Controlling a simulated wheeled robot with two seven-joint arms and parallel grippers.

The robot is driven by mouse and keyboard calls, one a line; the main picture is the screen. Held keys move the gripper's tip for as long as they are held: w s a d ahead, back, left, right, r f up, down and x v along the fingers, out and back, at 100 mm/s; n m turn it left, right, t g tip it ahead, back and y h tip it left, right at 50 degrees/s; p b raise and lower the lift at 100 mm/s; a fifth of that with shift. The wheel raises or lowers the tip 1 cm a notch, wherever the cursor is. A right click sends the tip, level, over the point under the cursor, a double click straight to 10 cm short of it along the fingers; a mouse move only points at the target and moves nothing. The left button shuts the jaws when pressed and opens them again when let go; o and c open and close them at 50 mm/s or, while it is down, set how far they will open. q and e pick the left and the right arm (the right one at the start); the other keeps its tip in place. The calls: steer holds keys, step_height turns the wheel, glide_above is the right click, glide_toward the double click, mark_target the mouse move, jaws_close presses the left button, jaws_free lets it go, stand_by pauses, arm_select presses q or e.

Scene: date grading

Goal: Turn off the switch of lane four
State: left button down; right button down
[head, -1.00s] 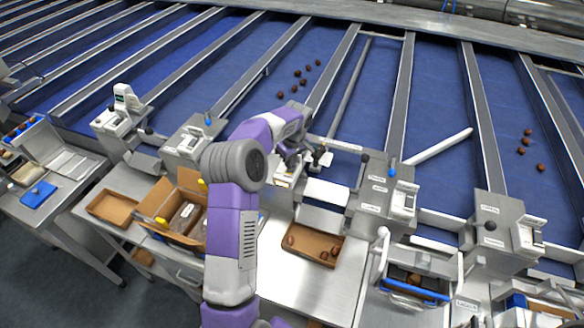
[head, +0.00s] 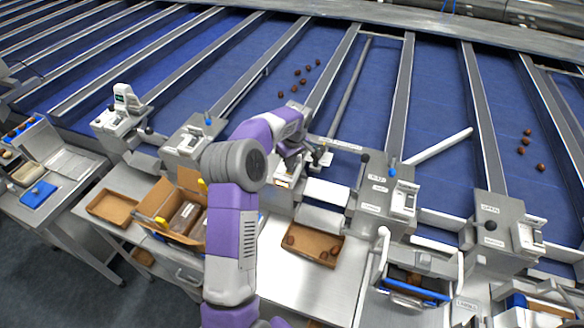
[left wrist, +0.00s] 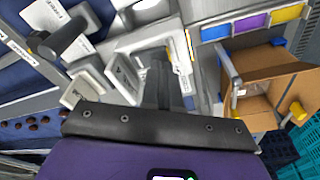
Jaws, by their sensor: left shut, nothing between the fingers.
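My left gripper (head: 318,158) reaches over the lane box in the middle of the head view. It is shut and empty. Its dark fingers (left wrist: 157,85) point at a white switch housing (left wrist: 150,40) in the left wrist view and partly cover it. I cannot tell whether they touch it. In the head view my arm and gripper hide much of this box, and I cannot read its lane number. White labelled plates (left wrist: 125,78) stand left of the fingers. My right gripper is not in view.
A neighbouring box (head: 382,192) with a white switch and a dark-knobbed lever stands to the right. An open cardboard carton (head: 160,208) is at left. A shallow tray (head: 340,250) with dates lies in front. Blue lanes (head: 440,100) with scattered dates run behind.

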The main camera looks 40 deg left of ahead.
arm_select(q)
steer(key=shift+f+b, duration=0.6)
steer(key=shift+f, duration=0.25)
stand_by(0.3)
steer(key=shift+r+p, duration=2.45)
steer(key=shift+r, duration=1.15)
steer(key=shift+f, duration=0.15)
